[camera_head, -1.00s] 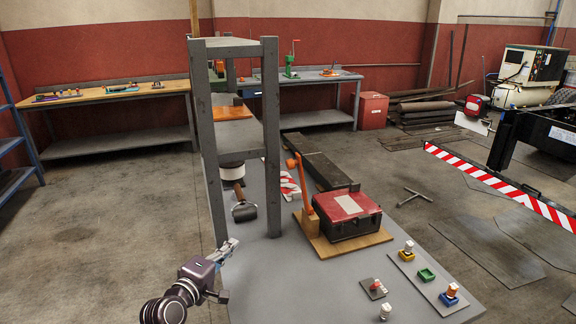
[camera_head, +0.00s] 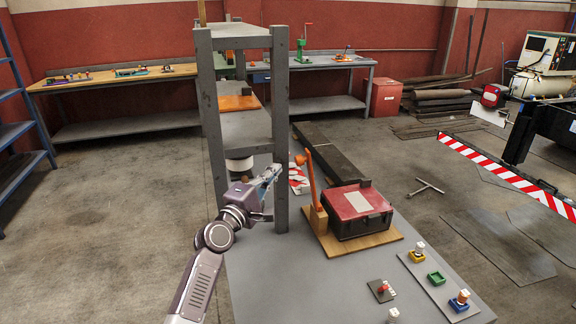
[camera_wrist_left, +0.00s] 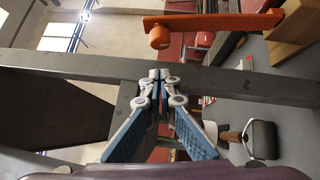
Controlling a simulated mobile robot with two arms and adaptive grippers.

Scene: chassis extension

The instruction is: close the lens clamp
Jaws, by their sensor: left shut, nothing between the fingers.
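The lens clamp appears to be the orange lever (camera_head: 311,182) on a wooden block (camera_head: 319,218), beside a red-topped black case (camera_head: 357,210). The lever stands raised, with a round knob at its upper end. In the left wrist view the orange lever (camera_wrist_left: 215,22) shows sideways at the top, knob to the left. My left gripper (camera_head: 274,171) is shut and empty, left of the lever by the grey frame post. Its closed tips (camera_wrist_left: 160,80) also show in the left wrist view, apart from the lever. My right gripper is not in view.
A grey upright frame post (camera_head: 281,120) stands between my left gripper and the lever. The case sits on a wooden board (camera_head: 385,241). Small coloured blocks (camera_head: 435,279) lie at the front right. The table's front left (camera_head: 300,290) is clear.

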